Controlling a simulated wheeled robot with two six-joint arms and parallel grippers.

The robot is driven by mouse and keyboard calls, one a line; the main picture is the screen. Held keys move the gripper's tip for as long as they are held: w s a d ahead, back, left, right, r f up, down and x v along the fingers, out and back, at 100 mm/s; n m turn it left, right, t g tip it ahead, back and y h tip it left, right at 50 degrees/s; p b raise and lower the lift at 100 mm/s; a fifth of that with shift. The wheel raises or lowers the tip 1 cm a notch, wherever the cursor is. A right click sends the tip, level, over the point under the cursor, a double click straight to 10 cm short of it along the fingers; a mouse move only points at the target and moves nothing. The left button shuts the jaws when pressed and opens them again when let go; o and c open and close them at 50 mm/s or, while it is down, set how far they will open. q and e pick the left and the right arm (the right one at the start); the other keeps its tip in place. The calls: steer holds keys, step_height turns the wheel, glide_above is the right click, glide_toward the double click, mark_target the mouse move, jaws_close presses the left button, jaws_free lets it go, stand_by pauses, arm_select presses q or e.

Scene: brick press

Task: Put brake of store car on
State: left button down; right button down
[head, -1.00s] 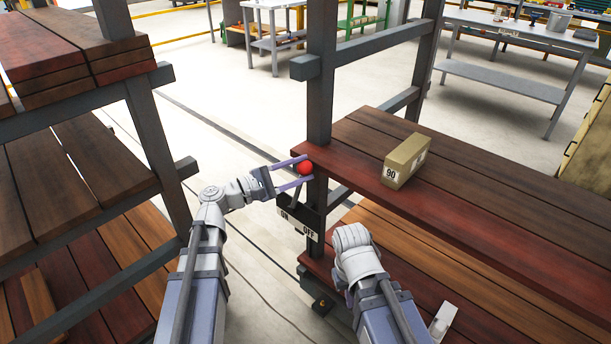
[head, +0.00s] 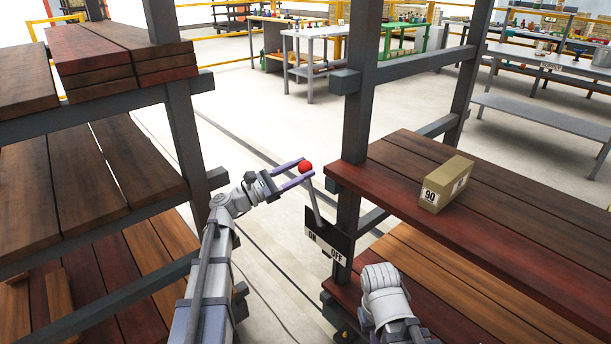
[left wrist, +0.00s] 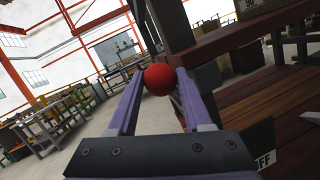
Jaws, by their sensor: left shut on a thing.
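The brake lever (head: 316,204) has a red ball knob (head: 306,167) and rises from a dark plate with ON and OFF labels (head: 325,246) on the car's post. The lever leans left, to the ON side. My left gripper (head: 303,168) is shut on the red knob, with one finger on each side. In the left wrist view the knob (left wrist: 158,79) sits between the finger ends. Part of the OFF label (left wrist: 265,160) shows at the lower right there. My right arm shows at the lower right in the head view, but its gripper is out of sight.
Another plank-loaded rack (head: 90,180) stands at the left. Grey posts rise close to the lever. Floor is clear between the racks.

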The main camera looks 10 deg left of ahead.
arm_select(q)
steer(key=shift+w+a+f, duration=0.1)
steer(key=shift+a, duration=0.05)
stand_by(0.3)
steer(key=shift+c, duration=1.6)
jaws_free()
steer(key=shift+a, duration=0.1)
steer(key=b+v, duration=0.2)
steer(key=v, duration=0.5)
steer(key=shift+s+a+f, duration=0.15)
steer(key=shift+s+a, duration=0.1)
